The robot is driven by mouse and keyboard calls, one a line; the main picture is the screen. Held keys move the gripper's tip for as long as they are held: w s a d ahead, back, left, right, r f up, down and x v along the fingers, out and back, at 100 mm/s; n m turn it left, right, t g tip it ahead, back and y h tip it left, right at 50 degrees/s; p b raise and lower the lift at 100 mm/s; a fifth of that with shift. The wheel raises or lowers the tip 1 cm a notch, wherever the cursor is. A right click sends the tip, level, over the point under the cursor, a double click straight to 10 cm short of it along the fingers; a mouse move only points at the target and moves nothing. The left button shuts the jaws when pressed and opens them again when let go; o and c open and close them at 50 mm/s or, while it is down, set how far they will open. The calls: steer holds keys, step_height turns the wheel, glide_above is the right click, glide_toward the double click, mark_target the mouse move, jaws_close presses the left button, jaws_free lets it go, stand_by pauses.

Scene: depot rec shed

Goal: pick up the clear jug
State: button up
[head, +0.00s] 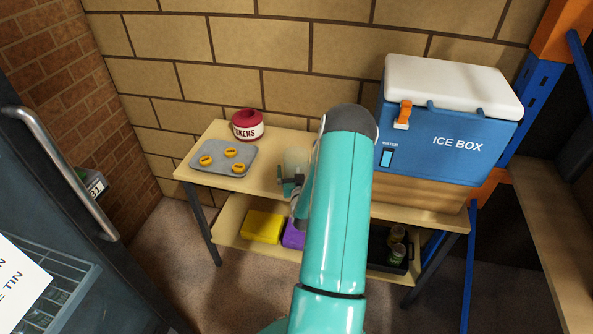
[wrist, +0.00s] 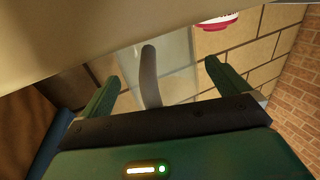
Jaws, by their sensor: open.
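The clear jug (head: 297,160) stands on the table's upper top, pale and see-through, with my arm hiding its right side in the head view. In the wrist view the jug (wrist: 178,68) shows beyond my fingers, with its grey curved handle (wrist: 150,78) in front. My gripper (head: 289,183) is at the jug's near side. In the wrist view my gripper (wrist: 161,73) is open, with one green finger on each side of the handle. I see no finger touching the handle.
A grey tray (head: 222,163) with several yellow discs and a red-and-white token pot (head: 247,125) stand left of the jug. A blue ice box (head: 445,130) stands to the right. The lower shelf holds a yellow block (head: 262,227), a purple one (head: 294,234) and a dark tray with jars (head: 397,250).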

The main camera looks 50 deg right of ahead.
steer(key=shift+c, duration=0.2)
steer(key=c, duration=1)
steer(key=shift+c, duration=0.2)
steer(key=shift+r, duration=0.2)
